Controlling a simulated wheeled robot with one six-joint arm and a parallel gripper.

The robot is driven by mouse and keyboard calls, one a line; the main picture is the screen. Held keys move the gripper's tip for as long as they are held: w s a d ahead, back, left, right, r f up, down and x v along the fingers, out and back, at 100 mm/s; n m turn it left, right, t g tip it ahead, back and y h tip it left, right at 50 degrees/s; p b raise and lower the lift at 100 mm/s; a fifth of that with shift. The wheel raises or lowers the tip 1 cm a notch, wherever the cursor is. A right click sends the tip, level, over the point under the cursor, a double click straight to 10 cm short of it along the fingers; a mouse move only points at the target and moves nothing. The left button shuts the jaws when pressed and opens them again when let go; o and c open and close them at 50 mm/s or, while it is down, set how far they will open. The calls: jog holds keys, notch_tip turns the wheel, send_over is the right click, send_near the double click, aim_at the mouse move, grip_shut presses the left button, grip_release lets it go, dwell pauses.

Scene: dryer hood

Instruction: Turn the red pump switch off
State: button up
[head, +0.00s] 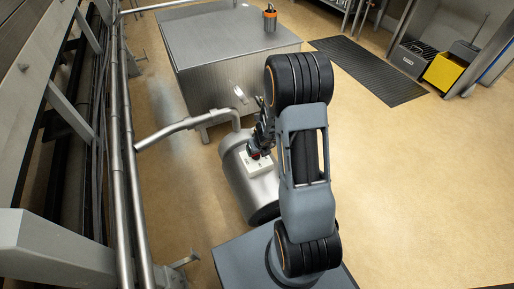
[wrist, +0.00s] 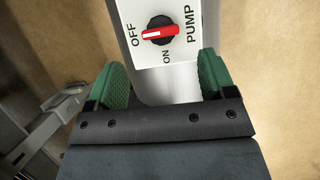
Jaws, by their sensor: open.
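The red pump switch (wrist: 160,33) sits on a dark round base on a white plate (wrist: 185,52) marked PUMP. Its red lever lies nearly level in the wrist view, with its pale-tipped left end toward the word OFF; ON is printed below it. My gripper (wrist: 163,75) is open, its green finger pads wide apart below the switch in that view and not touching it. In the head view my gripper (head: 262,138) is over the white plate (head: 260,165) on a metal cylinder (head: 243,180), and largely hides the switch.
A metal pipe (head: 185,127) joins the cylinder. A steel table (head: 225,50) with a dark, orange-banded container (head: 270,17) stands behind. Metal rails (head: 124,150) run along the left. A black mat (head: 368,70) and yellow bucket (head: 448,72) are at back right. The right floor is clear.

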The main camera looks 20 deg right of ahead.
jog(key=p+v, duration=0.3)
jog(key=v, duration=0.4)
jog(key=shift+r+p, duration=0.2)
jog(key=shift+p, duration=0.2)
jog(key=shift+r, duration=0.1)
